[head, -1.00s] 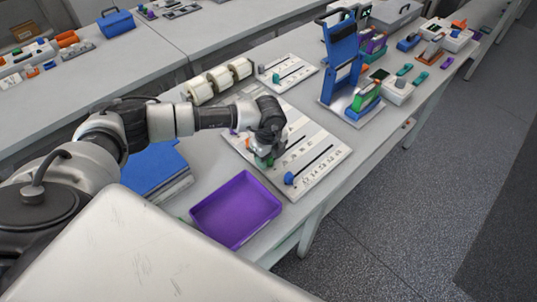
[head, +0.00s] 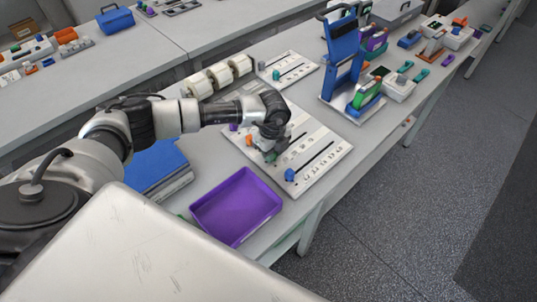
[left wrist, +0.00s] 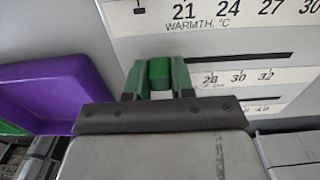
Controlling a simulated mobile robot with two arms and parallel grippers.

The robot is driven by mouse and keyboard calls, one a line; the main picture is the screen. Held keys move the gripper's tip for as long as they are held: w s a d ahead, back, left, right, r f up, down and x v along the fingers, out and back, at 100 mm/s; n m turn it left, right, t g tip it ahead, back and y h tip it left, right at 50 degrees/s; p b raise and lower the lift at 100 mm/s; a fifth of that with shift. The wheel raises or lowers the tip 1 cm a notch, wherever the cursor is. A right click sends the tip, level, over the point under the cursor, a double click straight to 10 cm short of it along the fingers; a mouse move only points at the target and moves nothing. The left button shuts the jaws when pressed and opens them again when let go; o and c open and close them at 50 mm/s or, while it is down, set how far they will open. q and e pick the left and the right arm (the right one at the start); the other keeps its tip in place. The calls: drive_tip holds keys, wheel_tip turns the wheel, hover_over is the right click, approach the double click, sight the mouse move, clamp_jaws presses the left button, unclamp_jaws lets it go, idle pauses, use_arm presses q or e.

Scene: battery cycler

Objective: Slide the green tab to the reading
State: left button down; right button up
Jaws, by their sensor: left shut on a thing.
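The slider board (head: 318,178) lies flat on the bench, with printed scales and dark slots. My left gripper (head: 268,154) is low over the board, shut on the green tab (left wrist: 159,73). In the left wrist view the tab sits between the two green fingers (left wrist: 158,80). Its dark slot (left wrist: 240,58) runs on to the right of the fingers. Any pointer is hidden. My right gripper is not in view.
A blue tab (head: 290,175) and an orange tab (head: 249,141) are on neighbouring slots. A purple tray (head: 245,200) lies near the bench's front edge. A blue stand (head: 343,55) is right of the board; white rolls (head: 220,75) are behind it.

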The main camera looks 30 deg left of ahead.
use_arm(q)
drive_tip(key=shift+w+d+f+b, duration=0.1)
drive_tip(key=shift+w+d+b, duration=0.1)
drive_tip(key=shift+w, duration=0.25)
drive_tip(key=shift+w+d+f+b, duration=0.1)
drive_tip(key=shift+w+d+b, duration=0.1)
drive_tip(key=shift+w, duration=0.25)
drive_tip(key=shift+w+r, duration=0.1)
drive_tip(key=shift+w, duration=0.25)
drive_tip(key=shift+d, duration=0.1)
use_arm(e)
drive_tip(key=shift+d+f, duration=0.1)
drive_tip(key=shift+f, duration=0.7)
use_arm(q)
drive_tip(key=shift+r, duration=0.1)
drive_tip(key=c, duration=1)
unclamp_jaws()
drive_tip(key=shift+s, duration=0.1)
drive_tip(key=shift+o, duration=0.2)
